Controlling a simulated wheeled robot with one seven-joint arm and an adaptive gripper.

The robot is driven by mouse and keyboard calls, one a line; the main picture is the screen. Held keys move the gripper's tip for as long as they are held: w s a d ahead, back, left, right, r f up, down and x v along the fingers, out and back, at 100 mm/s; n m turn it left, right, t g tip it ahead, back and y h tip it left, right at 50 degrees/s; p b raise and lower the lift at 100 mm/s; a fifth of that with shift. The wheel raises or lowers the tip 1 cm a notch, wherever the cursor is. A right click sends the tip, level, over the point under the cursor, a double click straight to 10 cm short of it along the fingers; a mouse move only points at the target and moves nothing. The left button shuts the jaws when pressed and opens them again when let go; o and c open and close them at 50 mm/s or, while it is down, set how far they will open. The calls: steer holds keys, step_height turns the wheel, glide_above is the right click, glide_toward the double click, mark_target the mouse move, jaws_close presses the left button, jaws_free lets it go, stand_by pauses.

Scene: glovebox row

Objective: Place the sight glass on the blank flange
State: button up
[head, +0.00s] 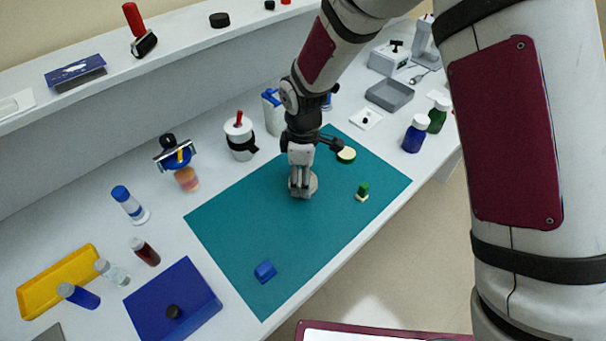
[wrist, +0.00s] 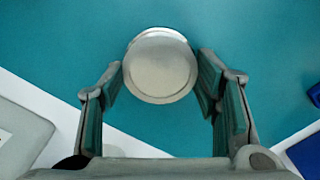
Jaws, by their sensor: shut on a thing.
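My gripper (head: 302,193) points down at the teal mat, its fingers on either side of a round, silver-grey piece that I take to be the sight glass. In the wrist view the sight glass (wrist: 162,70) shows as a pale disc between the fingertips. A second round grey rim, which I take for the blank flange (wrist: 155,34), peeks out behind it, slightly offset. Most of this lower piece is hidden, and I cannot tell whether the two touch. In the head view the fingers partly hide the grey round piece on the mat.
On the teal mat (head: 235,215) are a cream-topped round piece (head: 346,155), a small green-and-cream piece (head: 362,192) and a blue block (head: 265,271). A white canister (head: 240,141) and bottles stand behind. A blue box (head: 185,295) lies front left. The mat's middle has free room.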

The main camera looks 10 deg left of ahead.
steer(key=shift+f, duration=0.1)
steer(key=o, duration=1.7)
steer(key=shift+o, duration=0.2)
step_height(320, 180, up, 12)
steer(key=r+b, duration=0.1)
steer(key=s+d+r+m+t, duration=0.1)
steer(key=s+d+r+m, duration=0.25)
steer(key=d+r, duration=0.3)
steer(key=s+d+r+m+t, duration=0.1)
steer(key=s+d+r+m, duration=0.1)
steer(key=d+r+m, duration=0.4)
steer(key=s+d+r+m+t, duration=0.2)
steer(key=s+d+m, duration=0.6)
steer(key=s+d, duration=0.4)
steer(key=shift+s+d+r+t, duration=0.4)
steer(key=shift+s+r, duration=0.3)
steer(key=shift+s, duration=0.9)
